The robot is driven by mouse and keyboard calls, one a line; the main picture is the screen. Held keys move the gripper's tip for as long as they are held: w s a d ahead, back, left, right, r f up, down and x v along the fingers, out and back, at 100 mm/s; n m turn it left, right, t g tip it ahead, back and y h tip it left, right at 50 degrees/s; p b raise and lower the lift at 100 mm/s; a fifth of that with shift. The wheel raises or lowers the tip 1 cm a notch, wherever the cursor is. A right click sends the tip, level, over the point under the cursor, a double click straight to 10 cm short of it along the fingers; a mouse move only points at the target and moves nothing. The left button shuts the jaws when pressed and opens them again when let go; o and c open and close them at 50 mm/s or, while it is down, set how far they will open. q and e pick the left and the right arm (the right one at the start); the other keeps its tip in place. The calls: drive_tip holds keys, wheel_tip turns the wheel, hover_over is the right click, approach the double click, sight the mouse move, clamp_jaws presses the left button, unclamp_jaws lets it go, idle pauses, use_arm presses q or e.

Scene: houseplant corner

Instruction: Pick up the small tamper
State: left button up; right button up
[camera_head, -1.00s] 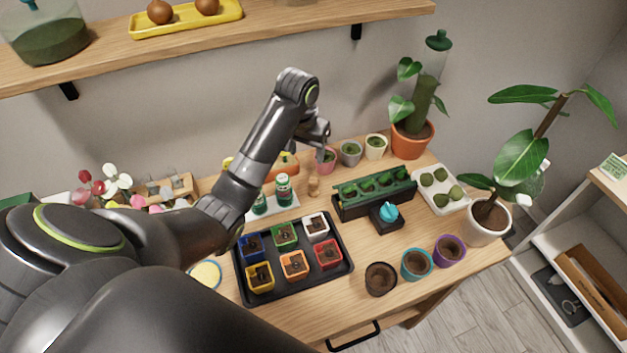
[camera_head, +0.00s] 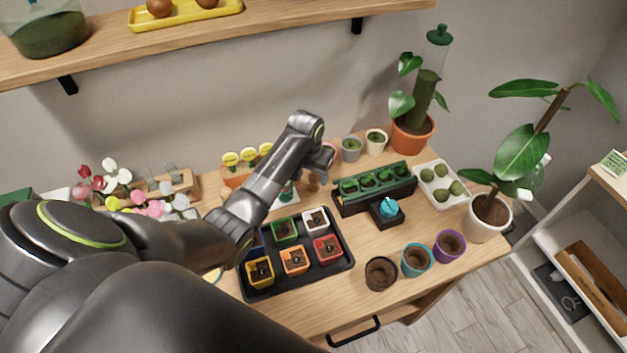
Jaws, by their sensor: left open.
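The small tamper (camera_head: 313,186) appears to be the little wooden piece standing on the table behind the black pot tray; my gripper partly covers it. My left gripper (camera_head: 317,172) is open and low over the table, right at the wooden piece. From this view I cannot tell whether its fingers stand around the piece or touch it. My right gripper is not in view.
A black tray (camera_head: 343,286) holds several small coloured pots. A dark green planter box (camera_head: 375,204) and a black block with a turquoise top (camera_head: 388,208) stand to the right. Small round pots (camera_head: 351,149) stand behind.

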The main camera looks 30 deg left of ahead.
sight(313, 175)
use_arm(q)
drive_tip(key=shift+w+d+f, duration=0.1)
drive_tip(key=shift+w+f, duration=0.15)
drive_tip(key=shift+f, duration=0.65)
drive_tip(key=shift+w+d+f, duration=0.1)
drive_tip(key=shift+w+f, duration=0.1)
drive_tip(key=shift+f, duration=0.65)
drive_tip(key=shift+c, duration=0.4)
drive_tip(key=c, duration=1)
